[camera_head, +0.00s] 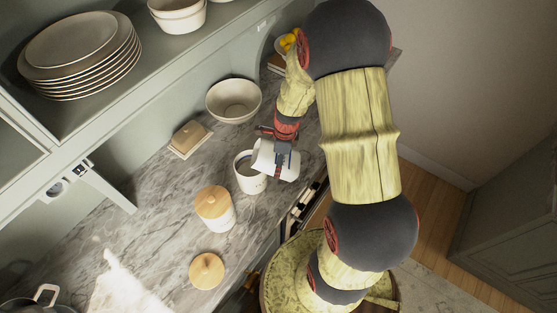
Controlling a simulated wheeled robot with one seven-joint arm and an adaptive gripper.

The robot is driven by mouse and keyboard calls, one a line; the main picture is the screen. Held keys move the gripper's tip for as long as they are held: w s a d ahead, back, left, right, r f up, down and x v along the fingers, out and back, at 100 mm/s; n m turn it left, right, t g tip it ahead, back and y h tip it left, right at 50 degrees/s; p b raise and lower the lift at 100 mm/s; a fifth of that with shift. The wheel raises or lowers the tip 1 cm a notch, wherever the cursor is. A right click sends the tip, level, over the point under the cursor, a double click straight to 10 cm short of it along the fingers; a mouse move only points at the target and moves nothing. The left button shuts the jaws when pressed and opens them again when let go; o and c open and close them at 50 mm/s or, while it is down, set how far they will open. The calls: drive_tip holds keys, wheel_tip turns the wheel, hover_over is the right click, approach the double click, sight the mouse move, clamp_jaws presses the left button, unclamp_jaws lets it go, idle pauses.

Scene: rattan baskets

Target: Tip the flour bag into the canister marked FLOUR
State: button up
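A white flour bag (266,158) is tilted beside and partly over the rim of an open white canister (248,184). My gripper (284,163) is shut on the bag from above right. The canister stands upright on the marble counter, with small dark marking on its side, too small to read. The bag hides part of its mouth, and I cannot see whether flour is falling. A second white canister (217,220) stands to the lower left with its wooden lid on. A loose wooden lid (207,271) lies on the counter nearer the front.
A beige bowl (233,103) and a small lidded dish (189,137) sit behind the canisters. A shelf (100,112) with stacked plates (80,55) overhangs the counter at upper left. Yellow fruit (288,42) lies at the far end. The marble left of the canisters is mostly free.

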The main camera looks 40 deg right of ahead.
drive_tip(key=shift+r+h+p, duration=0.3)
drive_tip(key=shift+r+p, duration=0.1)
drive_tip(key=shift+p, duration=0.35)
idle(0.8)
drive_tip(key=shift+d+r+g+h, duration=0.1)
drive_tip(key=shift+r+g+h, duration=0.7)
drive_tip(key=shift+g, duration=0.1)
idle(0.7)
drive_tip(key=shift+w+a+r+g+h+b, duration=0.1)
drive_tip(key=shift+r+g+h+b, duration=0.45)
drive_tip(key=shift+r+b, duration=0.1)
drive_tip(key=shift+w+a+r+g+h+b, duration=0.1)
drive_tip(key=shift+r+g+h+b, duration=0.35)
drive_tip(key=shift+r+h+b, duration=0.15)
idle(1.4)
drive_tip(key=shift+w+a+r+g+h+b, duration=0.1)
drive_tip(key=shift+a+r+g+h+b, duration=0.05)
drive_tip(key=shift+r+g+h+b, duration=0.3)
drive_tip(key=shift+w+a+r+g+h+b, duration=0.15)
drive_tip(key=shift+r+g+h, duration=0.1)
drive_tip(key=shift+r+h, duration=0.25)
idle(1.2)
